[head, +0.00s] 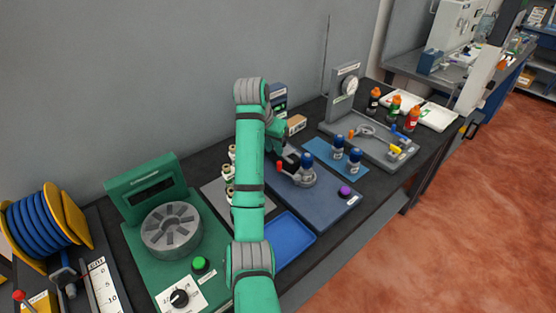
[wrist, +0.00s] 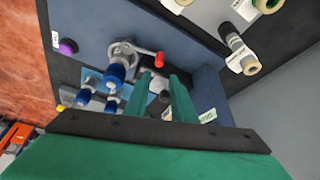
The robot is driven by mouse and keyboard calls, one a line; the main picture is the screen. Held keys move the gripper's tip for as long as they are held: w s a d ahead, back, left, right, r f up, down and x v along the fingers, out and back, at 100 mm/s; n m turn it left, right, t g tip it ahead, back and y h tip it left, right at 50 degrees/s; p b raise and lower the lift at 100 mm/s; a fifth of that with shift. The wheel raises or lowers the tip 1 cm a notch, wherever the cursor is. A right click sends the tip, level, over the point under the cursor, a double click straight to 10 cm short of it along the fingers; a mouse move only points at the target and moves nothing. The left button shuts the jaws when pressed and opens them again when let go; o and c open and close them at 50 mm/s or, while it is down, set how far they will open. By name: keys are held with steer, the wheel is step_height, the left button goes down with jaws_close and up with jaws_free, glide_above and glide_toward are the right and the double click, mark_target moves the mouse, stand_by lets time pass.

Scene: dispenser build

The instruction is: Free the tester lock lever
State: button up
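The tester is a dark blue base (head: 325,205) with a grey clamp ring (wrist: 122,48), a red-tipped lever (wrist: 158,59) and a purple button (head: 344,190). A blue-capped piece (wrist: 117,73) sits at the ring. The red lever tip also shows in the head view (head: 279,166), at the left of the ring. My gripper (wrist: 161,77) is open. Its green fingers stand apart, close to the red tip in the wrist view, with no visible grip on it. A dark round piece shows in the gap; whether it lies between the fingers or beyond them I cannot tell. My arm partly hides the tester.
Two blue-capped bottles (head: 338,145) stand on a light blue mat behind the tester. A grey fixture tray (head: 392,158) with a dial gauge stands further right. A blue tray (head: 284,240) lies in front. A green machine (head: 148,238) with a round drum stands left.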

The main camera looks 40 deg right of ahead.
mark_target(279, 163)
steer(key=x, duration=0.9)
steer(key=shift+s+a, duration=0.1)
steer(key=shift+s, duration=0.1)
steer(key=shift+f, duration=0.1)
steer(key=shift+c, duration=0.2)
jaws_close()
